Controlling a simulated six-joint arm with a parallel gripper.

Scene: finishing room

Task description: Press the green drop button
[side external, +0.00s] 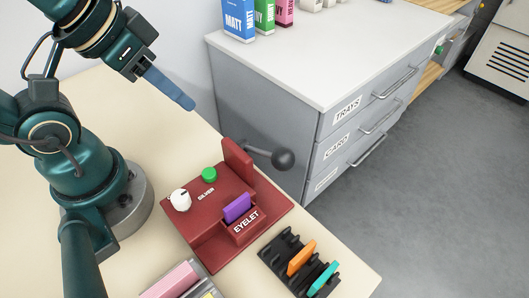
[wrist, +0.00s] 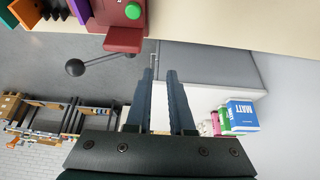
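The green button (side external: 209,174) sits on top of a dark red machine (side external: 196,214) marked EYELET and SILVER, beside a white knob (side external: 180,200). The green button also shows at the top of the wrist view (wrist: 133,11). A purple piece (side external: 237,207) stands in the machine's front slot. A lever with a dark ball (side external: 283,159) sticks out from its far side. My gripper (side external: 190,104) is above and behind the machine, apart from the button. In the wrist view my gripper's two fingers (wrist: 159,72) stand a narrow gap apart with nothing between them.
A black rack (side external: 274,262) holds an orange card (side external: 301,257) and a teal card (side external: 323,279) at the table's front edge. A pink block (side external: 171,281) lies at the bottom. A grey drawer cabinet (side external: 300,110) with several boxes stands behind.

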